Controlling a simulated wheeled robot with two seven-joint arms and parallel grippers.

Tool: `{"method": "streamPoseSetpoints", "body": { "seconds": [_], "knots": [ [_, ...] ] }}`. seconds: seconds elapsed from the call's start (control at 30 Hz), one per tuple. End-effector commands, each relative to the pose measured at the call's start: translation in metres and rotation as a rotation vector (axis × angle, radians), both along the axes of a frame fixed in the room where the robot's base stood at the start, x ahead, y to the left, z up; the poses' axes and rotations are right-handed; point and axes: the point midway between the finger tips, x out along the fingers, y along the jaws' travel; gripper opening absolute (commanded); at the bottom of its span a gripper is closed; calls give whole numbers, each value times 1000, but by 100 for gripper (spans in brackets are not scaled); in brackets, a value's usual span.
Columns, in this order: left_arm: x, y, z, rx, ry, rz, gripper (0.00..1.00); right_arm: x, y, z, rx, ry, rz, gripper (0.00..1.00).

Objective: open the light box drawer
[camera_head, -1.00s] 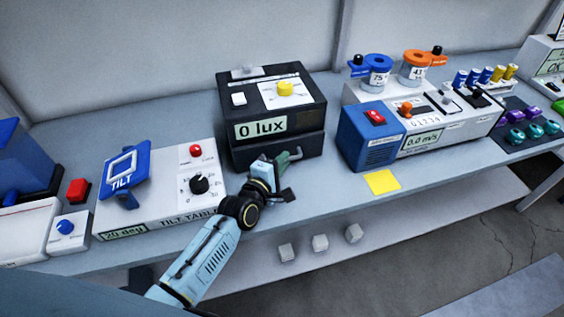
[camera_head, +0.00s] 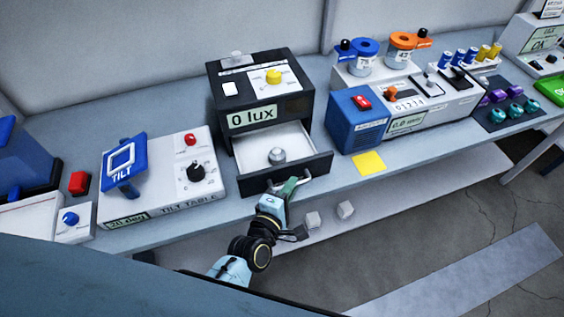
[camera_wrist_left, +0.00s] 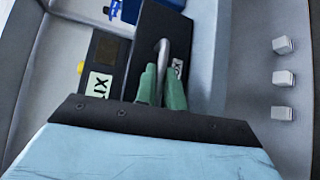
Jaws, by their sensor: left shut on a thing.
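The light box (camera_head: 262,88) is a black box with a "0 lux" display, standing mid-bench in the head view. Its drawer (camera_head: 262,172) is pulled out toward me, with a white inside and a black front. My left gripper (camera_head: 290,187) is shut on the drawer handle (camera_head: 304,178) at the drawer front. In the left wrist view, its green fingers (camera_wrist_left: 161,88) close around the grey handle bar (camera_wrist_left: 162,56). My right gripper is not in view.
The tilt table (camera_head: 160,180) stands left of the light box. A blue-and-white wind device (camera_head: 358,120) stands to the right, with a yellow square (camera_head: 369,162) before it. Small grey cubes (camera_head: 345,209) lie on the lower shelf below the drawer.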

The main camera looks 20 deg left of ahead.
Motion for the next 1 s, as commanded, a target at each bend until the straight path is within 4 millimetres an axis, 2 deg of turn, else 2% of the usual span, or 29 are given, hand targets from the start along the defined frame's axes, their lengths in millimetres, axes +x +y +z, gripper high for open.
{"method": "streamPoseSetpoints", "body": {
  "seconds": [0.1,0.4,0.43,0.57,0.87,1.0],
  "knots": [
    [-8,-5,0,0,2,0,0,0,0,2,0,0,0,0],
    [-8,-5,-1,1,0,1,0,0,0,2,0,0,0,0],
    [-8,-5,0,1,0,1,14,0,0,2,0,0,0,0],
    [-8,-5,0,1,0,1,32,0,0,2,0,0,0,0],
    [-9,-5,0,1,0,1,32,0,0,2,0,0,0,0],
    [-20,-3,1,1,1,1,32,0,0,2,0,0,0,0]
  ]
}}
